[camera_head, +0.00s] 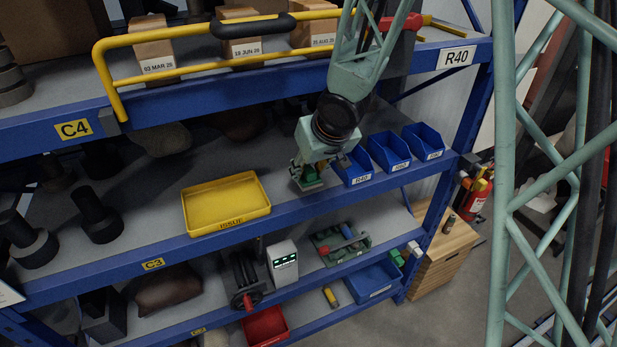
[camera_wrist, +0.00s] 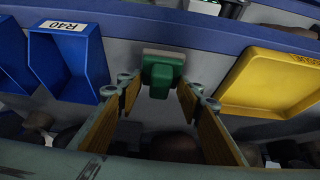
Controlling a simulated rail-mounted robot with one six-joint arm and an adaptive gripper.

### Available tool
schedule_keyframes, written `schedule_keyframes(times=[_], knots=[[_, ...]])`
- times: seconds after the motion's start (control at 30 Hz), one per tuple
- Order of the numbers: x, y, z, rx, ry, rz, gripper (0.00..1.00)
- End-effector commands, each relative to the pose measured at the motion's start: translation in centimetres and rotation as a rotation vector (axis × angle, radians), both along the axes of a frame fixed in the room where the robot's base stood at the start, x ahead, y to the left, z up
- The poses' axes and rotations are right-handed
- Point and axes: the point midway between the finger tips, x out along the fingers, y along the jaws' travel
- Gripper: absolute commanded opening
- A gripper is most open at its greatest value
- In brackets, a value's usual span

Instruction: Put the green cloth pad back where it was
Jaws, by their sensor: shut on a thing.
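The green cloth pad (camera_head: 312,184) is a small green block with a pale layer at one end. It is at the front of the middle shelf, between the yellow tray and the blue bins. My gripper (camera_head: 308,172) points down over it and is shut on it. In the wrist view the green pad (camera_wrist: 162,76) sits between the two tan-faced fingers of my gripper (camera_wrist: 159,92). I cannot tell whether the pad touches the shelf or hangs just above it.
The yellow ISSUE tray (camera_head: 228,204) is empty, left of my gripper. Blue bins, the nearest labelled R40 (camera_head: 352,166), stand close on the right. The upper shelf has a yellow rail (camera_head: 180,43) and boxes. A bare shelf strip lies between tray and bins.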

Motion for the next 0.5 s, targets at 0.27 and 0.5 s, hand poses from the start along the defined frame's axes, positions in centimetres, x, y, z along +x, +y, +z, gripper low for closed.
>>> schedule_keyframes(times=[0.27,0.5], knots=[[0.0,0.0,-1.9,0.000,0.000,-0.001,0.21],[0.0,0.0,-2.0,0.001,0.000,-0.002,0.21]])
